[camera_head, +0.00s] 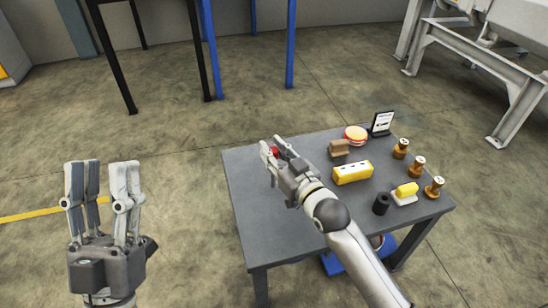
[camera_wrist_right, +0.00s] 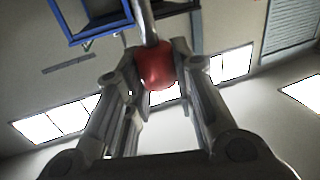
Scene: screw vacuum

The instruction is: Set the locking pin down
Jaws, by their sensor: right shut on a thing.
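The locking pin, with a red ball knob (camera_head: 275,151) and a metal shaft, is in my right gripper (camera_head: 270,146). In the right wrist view the red knob (camera_wrist_right: 157,65) sits between the two fingers (camera_wrist_right: 155,75), and the grey shaft (camera_wrist_right: 148,22) sticks out beyond them. The right gripper is shut on the knob. In the head view it appears over the far left part of the grey table (camera_head: 250,205); its height above the top is hard to tell. My left gripper (camera_head: 101,168) is open and empty, fingers pointing up, left of the table.
On the table's right half stand a yellow block with holes (camera_head: 352,172), a brown block (camera_head: 339,149), a red-and-yellow round item (camera_head: 355,134), a black cylinder (camera_head: 381,203), a yellow-topped piece (camera_head: 406,191), brass knobs (camera_head: 417,166) and a small sign (camera_head: 382,123). The left half is bare.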

